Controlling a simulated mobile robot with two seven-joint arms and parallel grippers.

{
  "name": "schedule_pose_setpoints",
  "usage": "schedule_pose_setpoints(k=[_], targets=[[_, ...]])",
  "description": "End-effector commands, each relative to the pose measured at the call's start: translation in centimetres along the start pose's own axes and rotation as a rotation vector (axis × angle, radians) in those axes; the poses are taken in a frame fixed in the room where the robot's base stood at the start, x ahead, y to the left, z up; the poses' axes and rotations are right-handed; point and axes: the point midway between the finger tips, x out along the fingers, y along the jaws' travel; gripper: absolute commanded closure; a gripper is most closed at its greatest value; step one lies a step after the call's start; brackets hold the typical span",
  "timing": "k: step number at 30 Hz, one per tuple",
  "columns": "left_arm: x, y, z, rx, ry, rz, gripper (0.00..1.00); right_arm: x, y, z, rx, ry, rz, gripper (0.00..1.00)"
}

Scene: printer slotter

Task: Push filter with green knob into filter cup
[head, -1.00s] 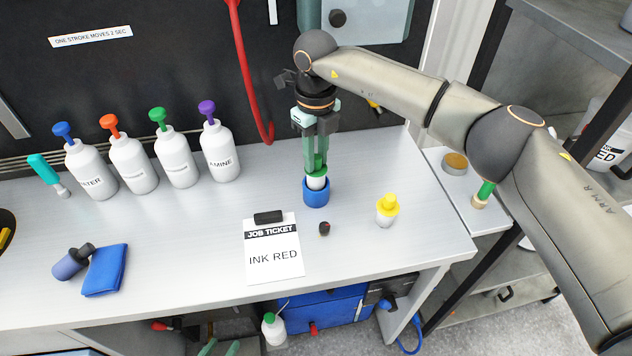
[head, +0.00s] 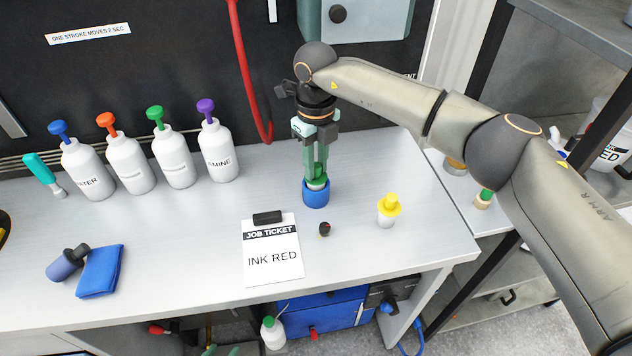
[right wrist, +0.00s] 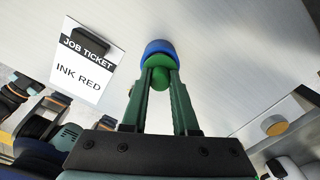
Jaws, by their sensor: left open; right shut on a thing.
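The blue filter cup (head: 316,196) stands upright on the bench, below my right gripper. The filter with the green knob (head: 317,181) sits in the cup's mouth, with only a thin strip of its white body showing above the rim. My right gripper (head: 316,174) points down from above and is shut on the green knob. In the right wrist view the green knob (right wrist: 161,61) lies between the fingertips, in front of the blue cup (right wrist: 158,46).
A yellow-topped filter (head: 388,212), a small dark knob (head: 324,229) and the job ticket clipboard (head: 272,255) lie near the cup. Several pump bottles (head: 128,165) stand at the back left. A blue cloth (head: 100,271) lies at the front left.

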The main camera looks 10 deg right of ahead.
Motion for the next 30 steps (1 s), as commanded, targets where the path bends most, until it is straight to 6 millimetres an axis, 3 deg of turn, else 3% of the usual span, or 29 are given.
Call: schedule_pose_setpoints(k=[15,30], targets=[[0.6,-0.1,0.7,0.0,0.0,0.0,0.53,1.4,0.0,0.0,0.0,0.0,0.0,1.0],[0.6,-0.1,0.7,0.0,0.0,0.0,0.53,1.4,0.0,0.0,0.0,0.0,0.0,1.0]])
